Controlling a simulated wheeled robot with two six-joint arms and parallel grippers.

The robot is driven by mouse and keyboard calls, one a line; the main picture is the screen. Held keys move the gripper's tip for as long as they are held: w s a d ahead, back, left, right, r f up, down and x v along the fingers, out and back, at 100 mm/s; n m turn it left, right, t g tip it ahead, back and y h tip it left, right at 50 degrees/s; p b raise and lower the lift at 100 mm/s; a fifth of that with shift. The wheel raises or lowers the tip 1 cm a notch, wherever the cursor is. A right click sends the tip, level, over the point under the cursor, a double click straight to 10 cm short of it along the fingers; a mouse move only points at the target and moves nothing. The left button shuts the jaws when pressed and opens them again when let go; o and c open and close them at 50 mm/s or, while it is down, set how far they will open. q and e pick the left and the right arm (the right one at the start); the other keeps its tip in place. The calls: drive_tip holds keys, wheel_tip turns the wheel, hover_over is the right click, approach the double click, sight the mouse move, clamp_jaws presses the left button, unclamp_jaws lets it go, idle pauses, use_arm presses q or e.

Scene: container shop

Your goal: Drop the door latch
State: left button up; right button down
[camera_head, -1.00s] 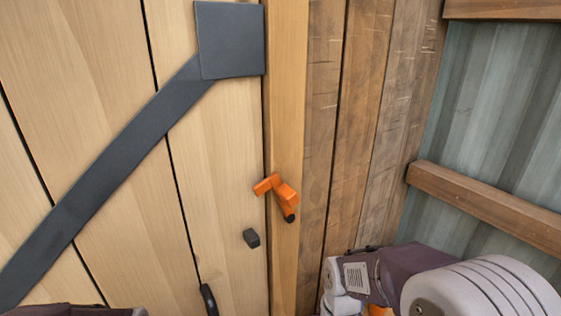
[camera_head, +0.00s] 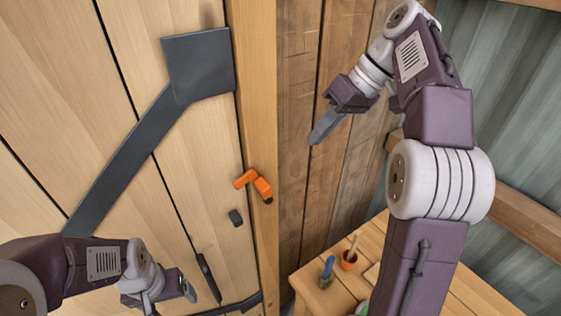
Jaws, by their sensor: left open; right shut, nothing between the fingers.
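The orange door latch (camera_head: 262,189) sits at the seam between the pale plank door (camera_head: 190,150) and its post (camera_head: 258,110). One orange piece tilts across the seam onto the door, and a dark end shows at its lower right. A dark upright handle (camera_head: 208,278) is lower on the door. My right gripper (camera_head: 318,137) is shut and empty, in front of the brown wall, above and right of the latch. My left gripper (camera_head: 189,292) is open near the handle, at lower left.
A wooden table (camera_head: 310,290) stands at lower right with a blue-handled tool (camera_head: 327,270) and an orange pot (camera_head: 349,259). A dark diagonal strap (camera_head: 125,165) crosses the door. Space directly before the latch is clear.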

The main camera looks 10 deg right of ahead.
drive_tip(key=a+f, duration=0.8)
drive_tip(key=f, duration=0.2)
drive_tip(key=shift+w+a, duration=0.2)
drive_tip(key=shift+a, duration=0.15)
